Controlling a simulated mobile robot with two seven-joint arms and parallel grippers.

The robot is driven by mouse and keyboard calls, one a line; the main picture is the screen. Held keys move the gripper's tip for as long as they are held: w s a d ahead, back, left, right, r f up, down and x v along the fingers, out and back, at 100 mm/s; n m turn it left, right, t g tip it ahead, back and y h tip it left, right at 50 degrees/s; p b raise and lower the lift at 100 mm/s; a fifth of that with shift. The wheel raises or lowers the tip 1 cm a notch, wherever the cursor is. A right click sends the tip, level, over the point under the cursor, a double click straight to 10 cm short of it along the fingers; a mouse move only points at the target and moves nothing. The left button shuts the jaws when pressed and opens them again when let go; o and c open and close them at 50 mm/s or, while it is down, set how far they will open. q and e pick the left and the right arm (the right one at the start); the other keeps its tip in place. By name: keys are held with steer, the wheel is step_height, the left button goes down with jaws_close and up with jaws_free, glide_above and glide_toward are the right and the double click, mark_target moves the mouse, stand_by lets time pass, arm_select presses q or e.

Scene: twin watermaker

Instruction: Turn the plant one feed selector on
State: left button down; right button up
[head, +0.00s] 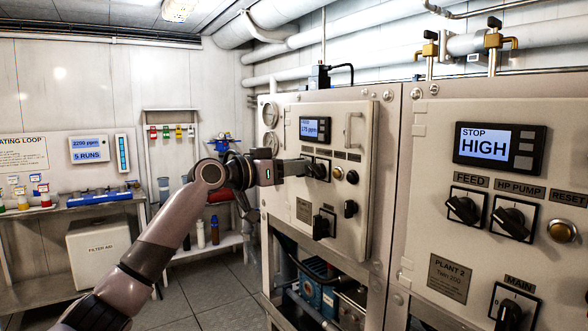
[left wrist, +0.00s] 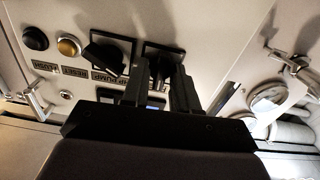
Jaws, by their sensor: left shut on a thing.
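The plant one panel (head: 285,205) is the pale cabinet front in the middle of the head view. My left gripper (head: 304,168) reaches its upper row of controls. In the left wrist view, my left gripper (left wrist: 160,82) is shut on the black feed selector (left wrist: 160,62), with a finger on each side of the knob. The fingers hide part of the knob, so I cannot tell its exact angle. The HP pump selector (left wrist: 105,54) is right beside it, apart from the fingers. My right gripper is not in view.
The gold reset button (left wrist: 68,45) and black flush knob (left wrist: 35,39) lie farther along the row. The plant one display (head: 314,129) is above. The plant two panel (head: 425,205) stands at right, its display (head: 485,146) reading STOP HIGH. A grab handle (head: 352,129) sticks out nearby.

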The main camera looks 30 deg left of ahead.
arm_select(q)
steer(key=shift+m, duration=0.4)
steer(key=c, duration=1.2)
jaws_free()
steer(key=shift+o, duration=0.2)
steer(key=b+v, duration=0.2)
steer(key=v, duration=0.5)
steer(key=shift+s, duration=0.1)
